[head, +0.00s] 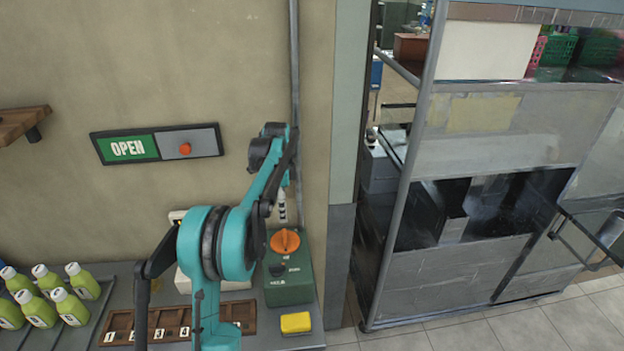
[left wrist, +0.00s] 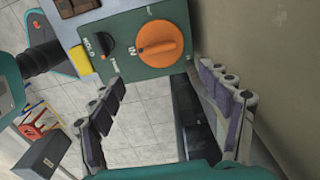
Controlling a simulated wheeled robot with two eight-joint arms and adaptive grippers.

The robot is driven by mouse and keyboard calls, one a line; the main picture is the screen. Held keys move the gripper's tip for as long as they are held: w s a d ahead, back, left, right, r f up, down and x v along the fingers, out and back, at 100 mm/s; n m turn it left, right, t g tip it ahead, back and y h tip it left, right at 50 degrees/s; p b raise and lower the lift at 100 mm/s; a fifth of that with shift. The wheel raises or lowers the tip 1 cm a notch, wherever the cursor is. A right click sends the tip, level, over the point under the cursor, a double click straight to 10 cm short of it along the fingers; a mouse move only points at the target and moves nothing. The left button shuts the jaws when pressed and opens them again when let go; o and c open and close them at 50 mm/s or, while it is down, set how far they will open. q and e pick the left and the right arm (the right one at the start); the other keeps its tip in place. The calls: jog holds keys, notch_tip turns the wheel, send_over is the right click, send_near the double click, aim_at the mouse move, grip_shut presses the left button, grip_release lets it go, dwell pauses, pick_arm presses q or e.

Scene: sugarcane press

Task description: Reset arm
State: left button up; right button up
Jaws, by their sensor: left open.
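My teal left arm rises from the bottom of the head view and bends over at the top near the wall. The left gripper's fingers (head: 282,206) partly show there, above a green control box. In the left wrist view the left gripper (left wrist: 165,105) is open, its two padded fingers wide apart with nothing between them. The green control box (head: 290,285) has an orange knob (head: 285,241) and a black switch. In the left wrist view the orange knob (left wrist: 161,45) lies beyond the fingers, apart from them. My right gripper is not in view.
Green-labelled bottles (head: 80,281) stand at the left of the counter. A brown numbered tray (head: 120,322) and a yellow sponge (head: 296,322) lie near the front. An OPEN sign panel (head: 157,145) with a red button is on the wall. A metal rack (head: 480,130) stands right.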

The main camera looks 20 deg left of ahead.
pick_arm(q)
jog(key=s+d+r+n+t+b, duration=0.25)
jog(key=s+d+r+n, duration=0.3)
jog(key=s+d, duration=0.6)
jog(key=s+d+f+n+t+b, duration=0.1)
jog(key=s+d+f+n+t, duration=0.1)
jog(key=s, duration=0.6)
jog(key=s+d+f+n+t+b, duration=0.1)
jog(key=s+d+f+n+t, duration=0.1)
jog(key=s+d+f+n, duration=0.2)
jog(key=s+d+f, duration=0.2)
jog(key=s+d, duration=0.2)
jog(key=s, duration=0.1)
jog(key=shift+s+d+f+t, duration=0.15)
jog(key=shift+f+t, duration=0.2)
dwell(1.0)
